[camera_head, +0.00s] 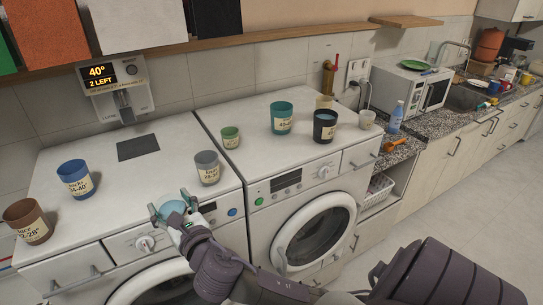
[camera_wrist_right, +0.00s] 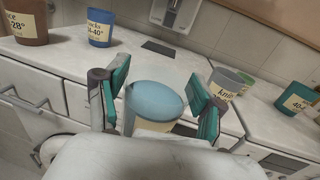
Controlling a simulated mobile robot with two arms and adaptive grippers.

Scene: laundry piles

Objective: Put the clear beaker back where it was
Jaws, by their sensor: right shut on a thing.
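A clear beaker (camera_wrist_right: 155,98) with pale blue contents and a beige label is held between the teal pads of my right gripper (camera_wrist_right: 157,105). In the head view, my right gripper (camera_head: 172,210) holds it at the front edge of the left washing machine (camera_head: 110,195), mostly hidden by the gripper. I cannot tell whether its bottom touches anything. My left gripper is not in view.
A brown cup (camera_head: 27,222), a blue cup (camera_head: 76,178) and a grey cup (camera_head: 207,168) stand on the left machine, with a dark square (camera_head: 138,147) behind. The right machine (camera_head: 255,110) carries several cups. A wall display (camera_head: 115,75) reads 40°, 2 LEFT.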

